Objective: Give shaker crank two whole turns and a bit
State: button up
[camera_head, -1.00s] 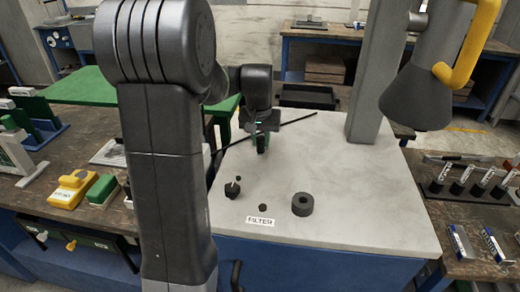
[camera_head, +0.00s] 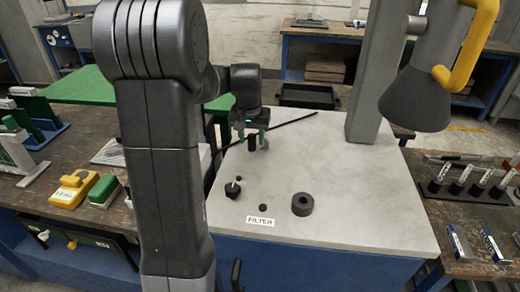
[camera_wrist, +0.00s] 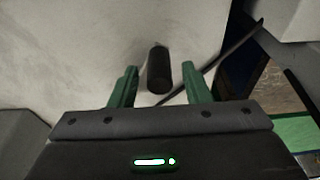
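A dark upright cylinder, which looks like the crank's handle (camera_head: 252,141), stands over the far left part of the pale bench top. It also shows in the wrist view (camera_wrist: 159,73). My gripper (camera_head: 252,138) is around it from above, with one green finger on each side. In the wrist view my gripper (camera_wrist: 160,88) is open, and gaps show between the cylinder and both fingers. The handle's lower end and any crank arm or shaker body under it cannot be made out.
A thin dark rod (camera_head: 293,121) runs slantwise behind the gripper. A black knob (camera_head: 232,190), a small dark disc (camera_head: 263,208), a FILTER label (camera_head: 260,222) and a dark ring (camera_head: 302,204) are nearer. A grey column (camera_head: 371,75) rises at the right back.

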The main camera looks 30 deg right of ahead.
notch_tip(320, 180, up, 8)
jog(key=p, duration=0.6)
jog(key=shift+r, duration=0.1)
jog(key=shift+f, duration=0.2)
notch_tip(320, 180, down, 8)
jog(key=b, duration=0.6)
jog(key=shift+f, duration=0.1)
jog(key=shift+s+d+r, duration=0.2)
jog(key=shift+s+d, duration=0.05)
jog(key=shift+s, duration=0.25)
jog(key=shift+a+r, duration=0.1)
